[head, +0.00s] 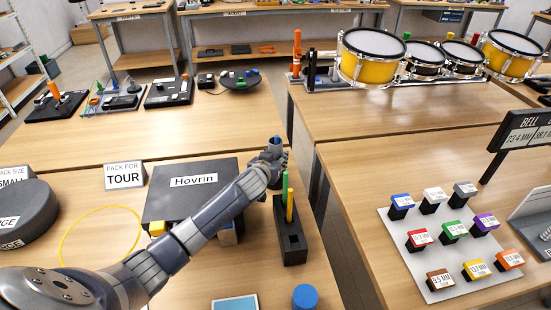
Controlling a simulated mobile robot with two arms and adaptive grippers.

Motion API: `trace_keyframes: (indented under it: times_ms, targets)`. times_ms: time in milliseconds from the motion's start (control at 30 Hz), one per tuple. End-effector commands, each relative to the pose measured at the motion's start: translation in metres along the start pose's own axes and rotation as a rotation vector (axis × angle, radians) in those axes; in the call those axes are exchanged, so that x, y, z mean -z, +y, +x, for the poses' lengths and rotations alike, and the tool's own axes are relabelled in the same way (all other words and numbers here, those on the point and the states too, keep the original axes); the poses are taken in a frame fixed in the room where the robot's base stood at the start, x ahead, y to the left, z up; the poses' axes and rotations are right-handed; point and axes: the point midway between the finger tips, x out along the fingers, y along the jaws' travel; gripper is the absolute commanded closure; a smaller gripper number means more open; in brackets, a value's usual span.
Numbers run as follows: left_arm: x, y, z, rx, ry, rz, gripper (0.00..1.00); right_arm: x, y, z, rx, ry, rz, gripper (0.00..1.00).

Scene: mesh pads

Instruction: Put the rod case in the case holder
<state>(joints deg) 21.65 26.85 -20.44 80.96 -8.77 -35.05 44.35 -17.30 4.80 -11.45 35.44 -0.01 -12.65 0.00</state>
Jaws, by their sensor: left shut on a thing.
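My left gripper (274,152) is shut on a slim thing, likely the rod case (276,140), of which only a small blue end shows above the fingers. The rest of it is hidden by the gripper. A black block-shaped holder (292,250), likely the case holder, stands on the near table just below the gripper in the picture. My right gripper is not in view.
A dark box marked Hovrin (190,190) lies under my left forearm. A blue cylinder (305,297) and a light-blue pad (236,304) are near the front edge. A yellow ring (62,238) lies at left. A gap separates this table from the right table, with colored blocks on a white board (440,285).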

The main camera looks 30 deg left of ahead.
Motion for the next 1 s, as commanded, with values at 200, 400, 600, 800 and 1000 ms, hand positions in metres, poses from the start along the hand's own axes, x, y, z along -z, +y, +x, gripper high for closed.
trace_keyframes:
  times_ms: [200,400,600,800,1000]
  targets:
    - [-0.003,0.0,0.001,0.001,-0.001,-0.001,0.6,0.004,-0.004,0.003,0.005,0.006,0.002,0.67]
    - [-0.003,0.0,0.001,0.001,-0.001,-0.001,0.45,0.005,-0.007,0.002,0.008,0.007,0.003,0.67]
    - [-0.002,-0.001,0.001,0.001,-0.001,0.0,0.45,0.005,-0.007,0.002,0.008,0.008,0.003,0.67]
    - [-0.001,-0.001,-0.008,0.001,-0.002,0.0,0.45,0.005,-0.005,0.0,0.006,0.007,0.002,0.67]
    - [-0.001,0.0,-0.036,-0.001,-0.001,-0.001,0.45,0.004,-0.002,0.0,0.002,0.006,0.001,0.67]
